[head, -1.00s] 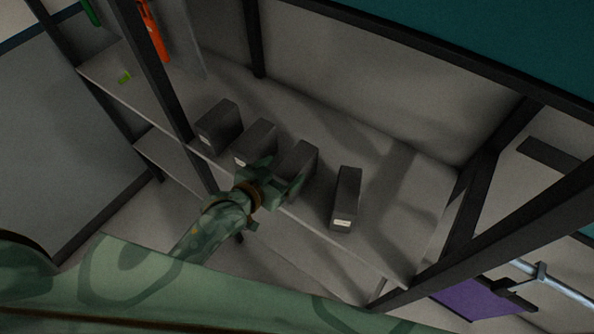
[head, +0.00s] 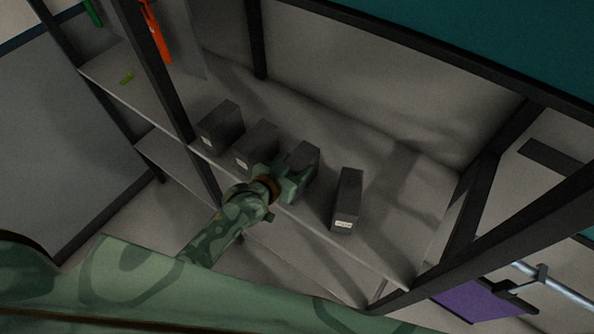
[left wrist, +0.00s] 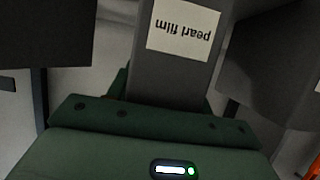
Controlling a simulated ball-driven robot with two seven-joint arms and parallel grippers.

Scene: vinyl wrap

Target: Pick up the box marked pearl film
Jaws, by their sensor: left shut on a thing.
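The dark grey box marked pearl film (left wrist: 170,78) fills the top middle of the left wrist view. Its white label reads upside down there. In the head view it is the third box from the left (head: 307,156) on the grey shelf (head: 385,245); its front is largely hidden by my gripper. My left gripper (head: 291,182) is shut on this box at its front, with a finger on each side. I cannot tell whether the box is off the shelf. My right gripper is not in view.
Two similar dark boxes (head: 220,126) (head: 256,147) stand to the left, the nearer one close to my gripper. Another labelled box (head: 347,200) stands to the right. Black rack posts (head: 152,75) flank the shelf. The shelf is clear at the right and behind.

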